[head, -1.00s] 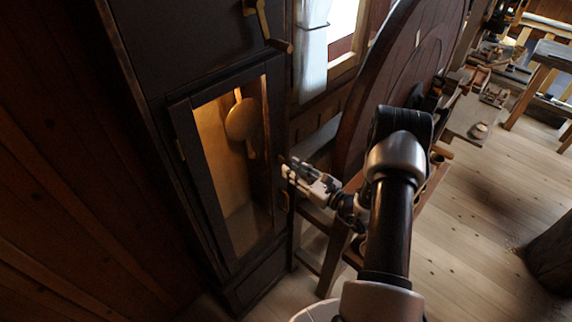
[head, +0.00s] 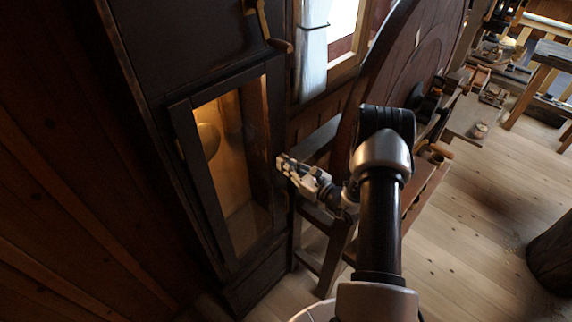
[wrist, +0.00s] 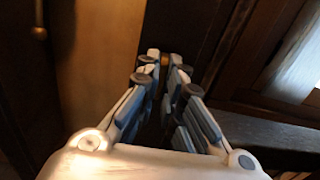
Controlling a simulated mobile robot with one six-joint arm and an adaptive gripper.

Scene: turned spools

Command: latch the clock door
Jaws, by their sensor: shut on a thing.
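The clock door (head: 189,152) is a tall dark frame around a glass pane, on the front of the dark clock case. It looks closed or nearly so; any thin gap at its right edge cannot be made out. My gripper (head: 282,164) is at the right edge of the door, about halfway up. In the wrist view my gripper (wrist: 162,72) has its fingers close together around a small brass latch piece (wrist: 164,60). The fingers hide most of this piece, and its angle cannot be told. The brass pendulum bob (head: 208,139) shows behind the glass.
A brass crank-like handle (head: 266,25) sticks out above the door. A large wooden wheel (head: 385,65) and a wooden stand (head: 340,240) are close to the right of the clock. A curtained window (head: 313,60) is behind. The plank floor (head: 460,230) at right is open.

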